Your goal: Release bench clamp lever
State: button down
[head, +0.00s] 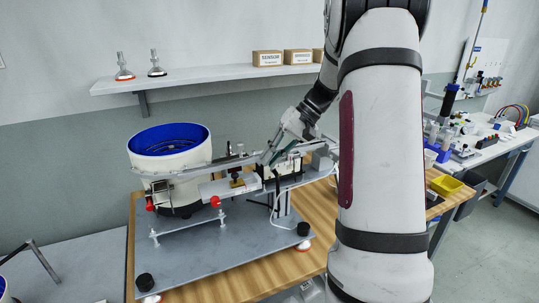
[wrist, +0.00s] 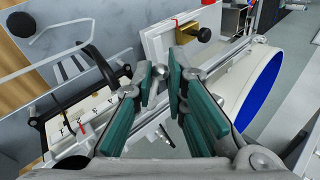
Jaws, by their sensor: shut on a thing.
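My gripper (head: 270,158) reaches down from the upper right over the middle of the bench fixture in the head view. In the wrist view its green-padded fingers (wrist: 172,76) are close together, shut on a thin grey part between the tips. I take this for the clamp lever, but the fingers hide most of it. The block also shows beyond the fingertips in the wrist view (wrist: 204,33).
A white feeder bowl with a blue inside (head: 170,145) stands close on the left. Below are a red knob (head: 215,201), a grey base plate (head: 225,255) and a wooden bench top (head: 315,262). A shelf (head: 215,77) holds boxes (head: 267,58). A yellow bin (head: 446,185) is at right.

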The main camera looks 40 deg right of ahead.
jog(key=shift+s+d+n+g+y+p, duration=0.1)
jog(key=shift+d+n+g+y+p, duration=0.15)
jog(key=shift+n, duration=0.3)
jog(key=shift+s+d+n+g+y+p, duration=0.15)
jog(key=shift+n+g+p, duration=0.15)
jog(key=shift+n, duration=0.25)
jog(key=shift+w+g, duration=0.1)
jog(key=shift+g, duration=0.15)
jog(key=c, duration=1.9)
grip_release()
jog(key=shift+d, duration=0.1)
jog(key=v, duration=1.2)
